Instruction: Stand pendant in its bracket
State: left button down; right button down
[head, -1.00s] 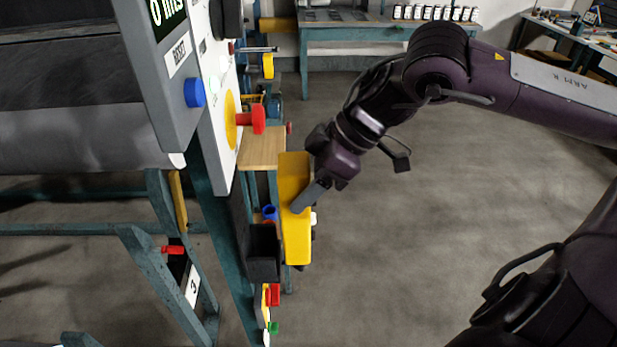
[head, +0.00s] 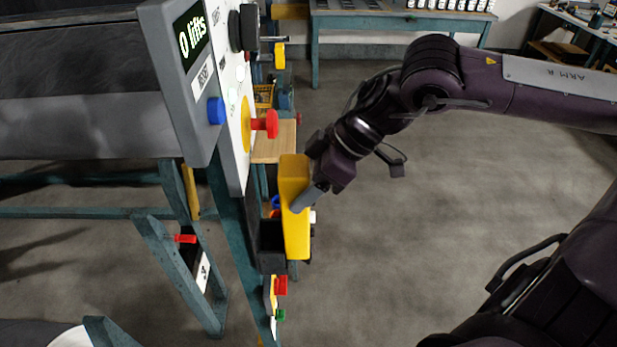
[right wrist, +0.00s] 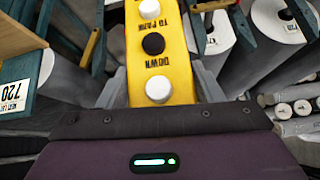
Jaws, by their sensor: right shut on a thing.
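The yellow pendant (head: 296,215) is a long box, held upright beside the frame's post. In the right wrist view, the pendant (right wrist: 160,50) shows white and black buttons and the words "DOWN" and "TO PARK". My right gripper (head: 308,198) is shut on it, one finger lying across its near side. The black bracket (head: 272,250) is an open-topped box on the teal post, just left of the pendant's lower end. The pendant partly overlaps the bracket's right side in the head view. I cannot tell whether they touch. My left gripper is not in view.
A white panel with a red knob (head: 266,124) and a grey display box (head: 180,70) with a blue button stand above left of the bracket. Red (head: 281,285) and green knobs sit below it. A teal bench (head: 400,22) is at the back. The floor on the right is clear.

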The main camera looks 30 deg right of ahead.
jog(key=shift+w+a, duration=0.65)
jog(key=shift+a, duration=0.3)
jog(key=shift+w+a+b, duration=0.2)
jog(key=shift+a+b, duration=0.05)
jog(key=shift+b, duration=0.1)
jog(key=shift+w+a+b, duration=0.3)
jog(key=shift+w+a, duration=0.05)
jog(key=shift+a, duration=0.2)
jog(key=shift+w+a+b, duration=0.25)
jog(key=shift+w+a, duration=0.05)
jog(key=shift+a, duration=0.2)
jog(key=shift+s, duration=0.1)
dwell(0.5)
jog(key=shift+f+b, duration=1.3)
jog(key=shift+f, duration=0.1)
